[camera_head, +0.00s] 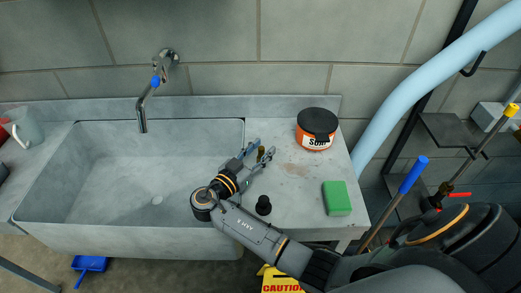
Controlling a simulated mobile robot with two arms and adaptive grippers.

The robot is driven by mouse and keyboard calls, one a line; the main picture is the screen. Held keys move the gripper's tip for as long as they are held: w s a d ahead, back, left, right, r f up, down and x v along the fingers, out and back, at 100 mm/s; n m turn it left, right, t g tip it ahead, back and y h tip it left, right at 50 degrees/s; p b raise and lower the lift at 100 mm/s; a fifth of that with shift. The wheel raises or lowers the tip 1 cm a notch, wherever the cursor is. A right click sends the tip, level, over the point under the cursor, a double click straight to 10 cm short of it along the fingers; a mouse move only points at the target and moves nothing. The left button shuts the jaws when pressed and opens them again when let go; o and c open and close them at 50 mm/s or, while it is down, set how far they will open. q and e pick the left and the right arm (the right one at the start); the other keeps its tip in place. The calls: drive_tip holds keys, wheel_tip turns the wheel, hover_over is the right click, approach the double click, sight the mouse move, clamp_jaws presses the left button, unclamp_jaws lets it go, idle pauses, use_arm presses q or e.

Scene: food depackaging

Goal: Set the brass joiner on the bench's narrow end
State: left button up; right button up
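A small brass-coloured piece, which looks like the brass joiner (261,151), shows between the fingers of my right gripper (261,152). The gripper is over the bench top (290,182) just right of the sink, pointing toward the back wall. Its two fingertips stand apart, one on each side of the piece. I cannot tell whether they touch it, or whether it rests on the bench. Part of it is hidden by the fingers. My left gripper is not in view.
The sink (95,205) lies left of the gripper, with a tap (143,110) above. An orange tub with a black lid (317,128), a green sponge (336,198) and a small black object (263,205) stand on the bench. Bare surface lies between them.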

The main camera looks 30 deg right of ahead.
drive_tip(key=b+v, duration=0.3)
drive_tip(key=v, duration=0.9)
drive_tip(key=shift+b, duration=0.4)
drive_tip(key=shift+r, duration=0.1)
